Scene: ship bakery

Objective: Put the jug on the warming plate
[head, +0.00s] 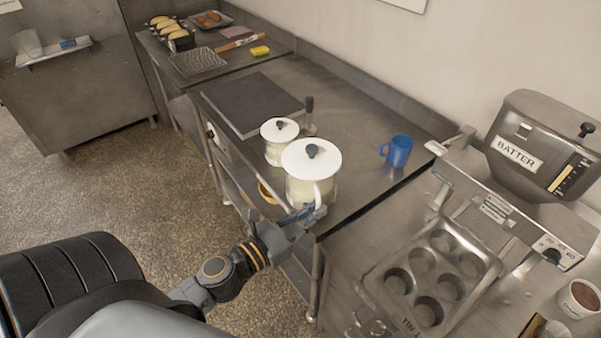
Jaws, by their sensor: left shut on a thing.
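The larger white jug (300,190) has a round white lid with a dark knob and stands upright at the counter's front edge. My left gripper (308,212) is shut on its handle, on the jug's near side. I cannot tell whether the jug's base touches the counter; the gripper hides part of it. The warming plate (252,103), a dark flat square, lies on the steel counter farther back and to the left, with nothing on it. My right gripper is out of view.
A smaller white lidded pot (276,150) stands between jug and plate, with a dark-handled tool (309,115) behind. A blue mug (397,151) is to the right. A muffin tin (376,279) and batter dispenser (540,150) are farther right.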

